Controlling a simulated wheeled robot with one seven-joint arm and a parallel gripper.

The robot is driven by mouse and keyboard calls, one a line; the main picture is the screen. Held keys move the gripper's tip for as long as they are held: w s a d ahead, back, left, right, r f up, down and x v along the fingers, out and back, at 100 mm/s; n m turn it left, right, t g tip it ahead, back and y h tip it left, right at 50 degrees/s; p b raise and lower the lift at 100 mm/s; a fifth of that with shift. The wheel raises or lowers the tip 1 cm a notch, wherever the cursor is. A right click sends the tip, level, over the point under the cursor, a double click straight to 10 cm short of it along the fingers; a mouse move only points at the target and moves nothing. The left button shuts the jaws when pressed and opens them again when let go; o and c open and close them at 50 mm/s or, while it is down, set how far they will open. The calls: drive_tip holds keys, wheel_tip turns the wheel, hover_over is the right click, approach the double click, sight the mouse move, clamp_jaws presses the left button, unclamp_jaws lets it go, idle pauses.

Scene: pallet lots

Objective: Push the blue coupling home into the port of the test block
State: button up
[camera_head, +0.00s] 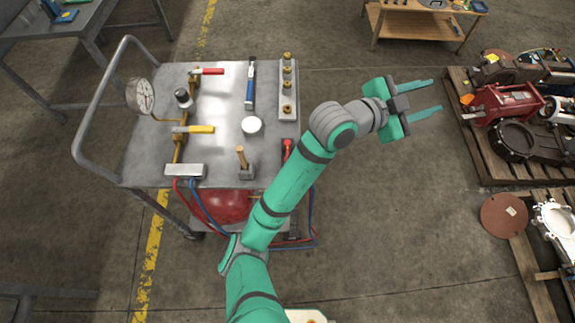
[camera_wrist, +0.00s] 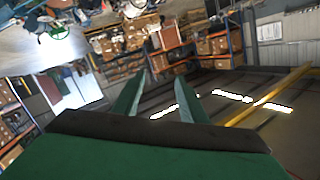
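A silver block (camera_head: 185,171) at the cart's front left corner has a red hose and a blue hose (camera_head: 196,190) at its front; it looks like the test block. The blue coupling is too small to make out, and I cannot tell how the blue hose end sits in the block. My gripper (camera_head: 437,96) is open and empty, out over the floor to the right of the cart, far from the block. In the wrist view, its two fingers (camera_wrist: 158,85) are apart with nothing between them.
The grey cart (camera_head: 140,170) carries a gauge (camera_head: 141,95), red and yellow valve levers, a blue-handled tool (camera_head: 250,88), a white round item (camera_head: 251,125), a hammer (camera_head: 243,162) and a strip with brass fittings (camera_head: 288,88). Loaded pallets (camera_head: 480,178) stand right. Floor between is clear.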

drive_tip(key=s+a+f+m+g+y, duration=0.1)
drive_tip(key=a+f+m+g+y, duration=0.35)
drive_tip(key=a+f+y, duration=0.4)
drive_tip(key=s+a+f+m+g+y, duration=0.1)
drive_tip(key=a+f+y, duration=0.1)
drive_tip(key=a, duration=0.9)
drive_tip(key=s+a+f+m+g+y, duration=0.1)
drive_tip(key=a+f+y, duration=0.2)
drive_tip(key=a, duration=0.8)
drive_tip(key=shift+s+a+f+y, duration=0.15)
drive_tip(key=shift+s+a+y, duration=0.2)
drive_tip(key=shift+y, duration=0.3)
drive_tip(key=shift+g, duration=0.25)
wheel_tip(320, 180, down, 5)
drive_tip(key=shift+s+f, duration=0.1)
drive_tip(key=shift+f, duration=0.2)
